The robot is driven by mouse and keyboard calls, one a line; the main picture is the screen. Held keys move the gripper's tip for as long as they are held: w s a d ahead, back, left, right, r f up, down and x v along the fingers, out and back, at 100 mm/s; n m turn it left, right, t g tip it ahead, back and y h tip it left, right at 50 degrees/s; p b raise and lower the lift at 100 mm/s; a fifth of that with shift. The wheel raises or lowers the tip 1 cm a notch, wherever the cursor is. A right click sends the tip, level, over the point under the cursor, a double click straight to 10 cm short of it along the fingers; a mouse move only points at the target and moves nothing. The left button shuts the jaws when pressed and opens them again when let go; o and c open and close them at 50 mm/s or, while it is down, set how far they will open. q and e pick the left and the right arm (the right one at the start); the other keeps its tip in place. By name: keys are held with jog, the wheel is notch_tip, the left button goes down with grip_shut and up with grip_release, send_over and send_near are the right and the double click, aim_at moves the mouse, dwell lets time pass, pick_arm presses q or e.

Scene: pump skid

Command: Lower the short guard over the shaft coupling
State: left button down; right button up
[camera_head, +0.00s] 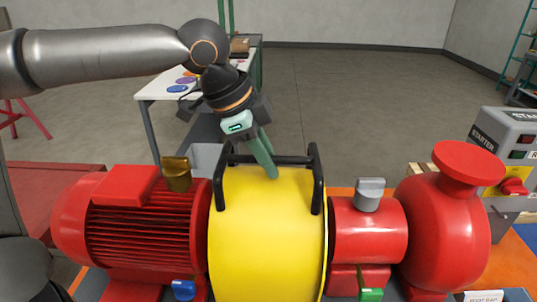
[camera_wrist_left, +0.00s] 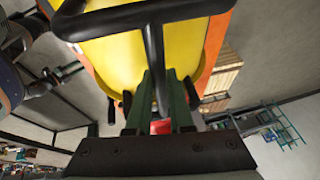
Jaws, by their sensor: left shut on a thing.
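The yellow guard (camera_head: 268,235) with its black carrying handle (camera_head: 317,180) is between the red motor (camera_head: 140,235) and the red bearing housing (camera_head: 368,230). My left gripper (camera_head: 265,158) reaches down from above and is shut on the handle's crossbar. In the left wrist view the green fingers (camera_wrist_left: 165,95) close around a black bar of the handle, and the yellow guard (camera_wrist_left: 120,55) shows beyond them. The guard hides the shaft coupling, and its lower edge is out of frame, so I cannot tell whether it rests on the skid. My right gripper is not in view.
The red pump casing (camera_head: 445,235) is at the right, with a grey starter box (camera_head: 508,145) behind it. A brass piece (camera_head: 177,173) and a grey block (camera_head: 369,193) stand up on either side of the guard. A white table (camera_head: 160,92) is behind; the floor beyond is clear.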

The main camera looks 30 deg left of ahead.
pick_arm(q)
jog(key=shift+r, duration=0.15)
jog(key=c, duration=0.7)
grip_release()
jog(key=shift+s+f, duration=0.1)
jog(key=shift+f, duration=0.15)
jog(key=p+v, duration=0.1)
jog(key=v, duration=1.1)
jog(key=shift+r, duration=0.4)
jog(key=shift+s, duration=0.1)
